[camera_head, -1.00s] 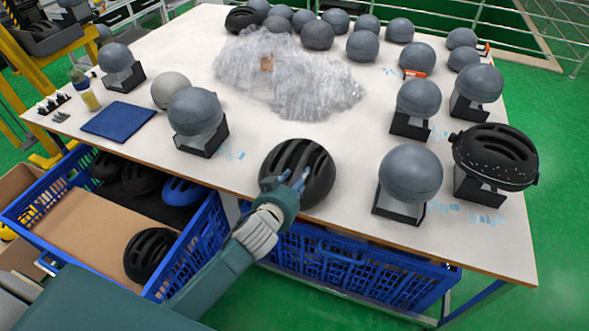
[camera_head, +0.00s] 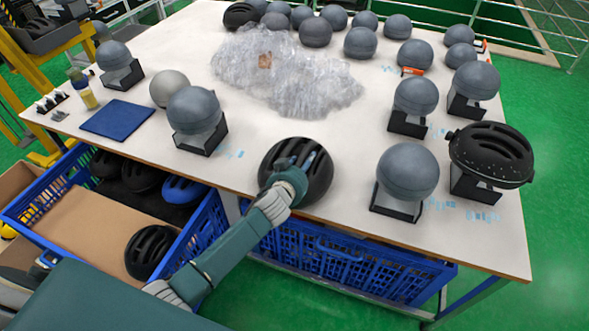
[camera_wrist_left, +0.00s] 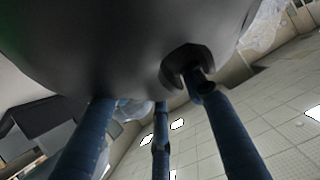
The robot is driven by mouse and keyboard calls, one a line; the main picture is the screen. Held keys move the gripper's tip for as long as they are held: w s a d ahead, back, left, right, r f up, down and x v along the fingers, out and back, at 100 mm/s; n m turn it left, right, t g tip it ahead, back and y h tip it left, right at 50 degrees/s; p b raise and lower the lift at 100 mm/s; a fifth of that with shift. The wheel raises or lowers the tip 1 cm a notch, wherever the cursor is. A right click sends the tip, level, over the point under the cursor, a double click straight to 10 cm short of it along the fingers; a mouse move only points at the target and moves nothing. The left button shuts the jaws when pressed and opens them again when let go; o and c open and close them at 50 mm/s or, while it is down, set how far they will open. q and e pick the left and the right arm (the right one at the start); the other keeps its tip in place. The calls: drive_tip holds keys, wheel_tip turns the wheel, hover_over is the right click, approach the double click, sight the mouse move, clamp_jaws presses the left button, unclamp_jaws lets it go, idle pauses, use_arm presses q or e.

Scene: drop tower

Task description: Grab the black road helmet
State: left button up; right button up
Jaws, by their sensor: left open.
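A black vented helmet (camera_head: 321,175) sits at the front edge of the white table (camera_head: 250,178). My left gripper (camera_head: 297,163) is open and reaches in from the front left, its fingers over the helmet's near upper side and hiding part of it. I cannot tell whether they touch it. In the left wrist view the blue fingers stand apart below a large, smooth dark grey curved surface (camera_wrist_left: 110,45) that fills the top. My right gripper is not in view.
A black studded helmet (camera_head: 492,153) sits on a stand at right. A grey headform (camera_head: 407,172) stands right of the front helmet. A blue crate (camera_head: 205,240) below the table holds more helmets, one black (camera_head: 150,250). Crumpled clear plastic (camera_head: 290,75) covers the table's middle.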

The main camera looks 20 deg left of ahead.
use_arm(q)
drive_tip(key=shift+c, duration=0.2)
drive_tip(key=shift+s, duration=0.1)
clamp_jaws()
drive_tip(key=shift+r, duration=0.1)
